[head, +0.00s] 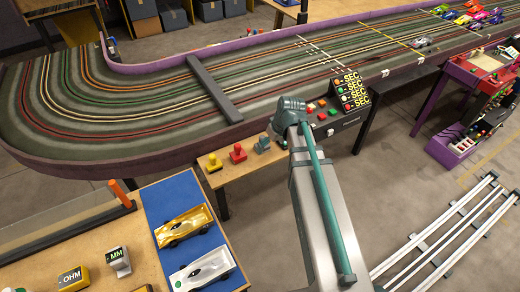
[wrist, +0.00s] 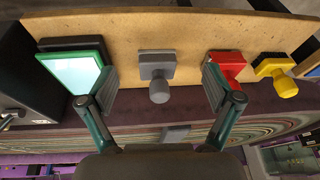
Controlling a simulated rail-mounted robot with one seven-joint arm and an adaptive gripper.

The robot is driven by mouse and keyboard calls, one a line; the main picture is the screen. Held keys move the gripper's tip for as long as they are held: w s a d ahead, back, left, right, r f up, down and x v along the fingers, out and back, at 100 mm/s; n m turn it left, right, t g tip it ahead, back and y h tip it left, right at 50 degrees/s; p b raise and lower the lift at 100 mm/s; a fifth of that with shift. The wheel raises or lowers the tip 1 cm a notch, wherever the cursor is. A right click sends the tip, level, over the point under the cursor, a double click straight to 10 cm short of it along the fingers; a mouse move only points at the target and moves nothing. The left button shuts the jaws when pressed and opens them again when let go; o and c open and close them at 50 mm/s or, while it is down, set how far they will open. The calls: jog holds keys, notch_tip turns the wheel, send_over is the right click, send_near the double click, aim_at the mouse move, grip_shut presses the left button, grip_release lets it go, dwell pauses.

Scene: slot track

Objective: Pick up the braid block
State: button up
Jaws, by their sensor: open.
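No label marks any piece as the braid block. A grey block with a round knob (wrist: 157,75) lies on the wooden shelf and shows between my gripper's fingers in the wrist view. In the head view the grey block (head: 262,144) is right of the red piece, close to my gripper. My gripper (wrist: 160,92) is open and empty, its fingers to either side of the grey block in the picture, with no visible contact.
A red knobbed piece (wrist: 228,66) sits close by my right-hand finger, with a yellow one (wrist: 276,75) beyond. A green-framed screen (wrist: 76,70) is near the left-hand finger. The slot track (head: 120,110) runs behind the shelf. A timer display (head: 350,92) stands right of my gripper.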

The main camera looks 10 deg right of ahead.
aim_at(263, 137)
notch_tip(263, 137, up, 5)
jog(key=w+n+t+b, duration=0.1)
jog(key=w+b, duration=0.1)
jog(key=w, duration=0.1)
jog(key=shift+a+p+x, duration=0.1)
jog(key=shift+p+x, duration=0.3)
jog(key=shift+x, duration=2.25)
jog(key=shift+a+p+x, duration=0.15)
jog(key=shift+p+x, duration=0.25)
jog(key=shift+x, duration=2.3)
jog(key=shift+s, duration=0.15)
jog(key=c, duration=1.3)
jog(key=shift+r, duration=0.2)
jog(key=shift+r, duration=0.5)
jog(key=s+d+r, duration=0.2)
jog(key=s+r, duration=0.2)
jog(key=s+d+r+b, duration=0.1)
jog(key=s+r, duration=0.2)
jog(key=s, duration=0.1)
jog(key=s+d+r, duration=0.2)
jog(key=s+r, duration=0.2)
jog(key=shift+s+d+r+b, duration=0.35)
jog(key=shift+s, duration=0.05)
